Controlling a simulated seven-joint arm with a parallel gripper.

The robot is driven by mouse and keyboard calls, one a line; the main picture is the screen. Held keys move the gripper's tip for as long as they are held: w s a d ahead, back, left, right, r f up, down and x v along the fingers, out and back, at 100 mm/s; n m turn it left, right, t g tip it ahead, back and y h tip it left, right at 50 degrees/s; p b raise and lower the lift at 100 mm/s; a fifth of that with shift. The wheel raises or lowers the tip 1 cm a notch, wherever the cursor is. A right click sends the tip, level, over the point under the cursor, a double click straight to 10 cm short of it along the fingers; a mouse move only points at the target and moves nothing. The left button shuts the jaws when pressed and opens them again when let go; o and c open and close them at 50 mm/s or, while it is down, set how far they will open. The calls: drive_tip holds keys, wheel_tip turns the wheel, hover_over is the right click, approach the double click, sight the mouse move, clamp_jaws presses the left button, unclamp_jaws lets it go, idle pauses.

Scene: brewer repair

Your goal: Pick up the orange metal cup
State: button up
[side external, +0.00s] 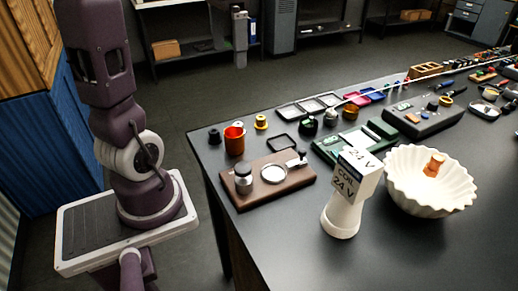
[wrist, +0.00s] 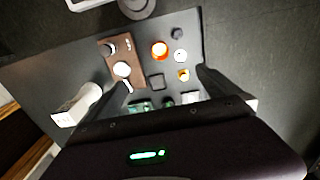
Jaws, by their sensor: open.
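The orange metal cup (side external: 234,140) stands upright on the dark table, near its left corner in the side external view. In the wrist view the cup (wrist: 159,50) shows from above, above the middle of the picture and beyond the fingertips. My gripper (wrist: 163,78) shows in the wrist view with its two dark fingers spread wide. It is open, with nothing held, and it is high above the table. My gripper is out of the frame in the side external view.
A brown wooden board (side external: 250,195) with metal parts lies beside the cup. A yellow spool (side external: 261,122) and a dark knob (side external: 214,137) stand close to it. A white 24 V block (side external: 345,200) and a fluted bowl (side external: 405,190) stand farther right.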

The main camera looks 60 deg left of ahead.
drive_tip(key=s+d+t, duration=0.1)
drive_tip(key=s+d, duration=0.1)
drive_tip(key=d, duration=0.4)
drive_tip(key=s+d+f+t, duration=0.1)
drive_tip(key=s+d+t, duration=0.1)
drive_tip(key=d, duration=0.5)
drive_tip(key=shift+s+f+y, duration=0.3)
drive_tip(key=shift+y, duration=0.1)
drive_tip(key=s+d+f+t, duration=0.1)
drive_tip(key=s+d+f, duration=0.1)
drive_tip(key=s+d, duration=0.1)
drive_tip(key=s+d+f+t, duration=0.1)
drive_tip(key=d, duration=0.1)
drive_tip(key=shift+s+d+f+t+h, duration=0.25)
drive_tip(key=shift+s+f+t+h, duration=0.05)
drive_tip(key=shift+s+f+h, duration=0.1)
drive_tip(key=c, duration=0.4)
drive_tip(key=shift+c, duration=1.1)
drive_tip(key=shift+f, duration=0.1)
